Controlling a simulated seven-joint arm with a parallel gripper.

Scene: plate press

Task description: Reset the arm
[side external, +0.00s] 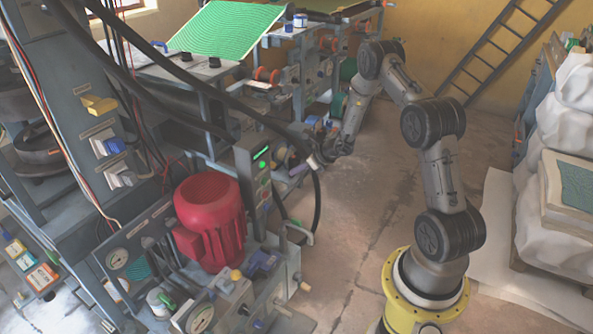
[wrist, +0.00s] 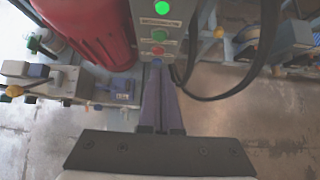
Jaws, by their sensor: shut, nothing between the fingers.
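My gripper (wrist: 160,128) is at the bottom middle of the wrist view, its two fingers together with nothing between them. In the side external view my gripper (side external: 314,161) is beside a grey control box (side external: 254,168). In the wrist view the box carries a lit green lamp (wrist: 161,8), a green button (wrist: 160,34), a red button (wrist: 158,50) and a blue button (wrist: 157,63). The fingertips appear just in front of the blue button; I cannot tell whether they touch it.
A red motor (side external: 211,215) stands left of the control box. Black cables hang close to my gripper. A bench with a green sheet (side external: 225,30) is behind. A ladder (side external: 497,48) leans at the back wall, and white sacks (side external: 565,170) are at the right. The floor (side external: 345,235) between is clear.

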